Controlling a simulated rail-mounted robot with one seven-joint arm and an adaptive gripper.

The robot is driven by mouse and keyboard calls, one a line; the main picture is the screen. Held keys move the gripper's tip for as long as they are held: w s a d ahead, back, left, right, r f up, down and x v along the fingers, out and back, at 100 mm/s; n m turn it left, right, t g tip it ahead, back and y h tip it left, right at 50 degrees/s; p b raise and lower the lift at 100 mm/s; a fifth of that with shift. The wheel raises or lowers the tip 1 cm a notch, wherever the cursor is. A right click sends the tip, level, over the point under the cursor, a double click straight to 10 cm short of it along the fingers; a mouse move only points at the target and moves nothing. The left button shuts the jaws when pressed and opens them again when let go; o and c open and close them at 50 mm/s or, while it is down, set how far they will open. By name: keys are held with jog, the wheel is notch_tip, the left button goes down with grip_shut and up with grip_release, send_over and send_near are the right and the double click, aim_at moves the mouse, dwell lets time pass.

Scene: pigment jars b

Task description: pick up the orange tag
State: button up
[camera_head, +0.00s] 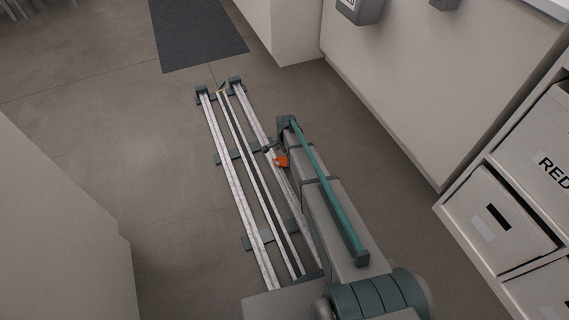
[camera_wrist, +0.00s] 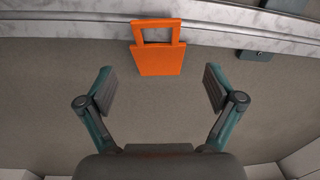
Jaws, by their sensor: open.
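The orange tag (camera_wrist: 158,62) is a flat orange plate with an open loop at its top. In the wrist view it is at the top centre, lying partly over a pale rail and partly over the brown floor. In the head view only a small part of the tag (camera_head: 282,161) shows, beside the end of my arm, with the rest hidden. My gripper (camera_wrist: 159,88) is open and empty, its two fingers apart at left and right. The tag is ahead of the gap between them and is not gripped.
My rail track (camera_head: 240,170) runs along the floor under the arm. A dark mat (camera_head: 195,32) lies at the far end. White cabinets (camera_head: 430,80) and boxes on a shelf (camera_head: 497,222) stand at the right. A pale wall block (camera_head: 60,230) is at the left. Floor (camera_head: 165,170) left of the track is clear.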

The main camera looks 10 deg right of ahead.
aim_at(284, 161)
jog(key=f+b, duration=0.1)
jog(key=f, duration=0.1)
jog(key=f+b, duration=0.2)
jog(key=f, duration=0.1)
jog(key=shift+w+d, duration=0.15)
jog(key=shift+w, duration=0.05)
jog(key=c, duration=1)
jog(key=shift+o, duration=0.2)
jog(key=shift+r, duration=0.15)
jog(key=shift+r+p, duration=0.55)
jog(key=shift+r, duration=0.05)
notch_tip(284, 161, up, 2)
jog(key=shift+r+p, duration=0.2)
jog(key=shift+p, duration=0.75)
jog(key=s+r+p, duration=0.6)
jog(key=s+r, duration=0.3)
jog(key=s, duration=0.5)
jog(key=shift+a, duration=0.25)
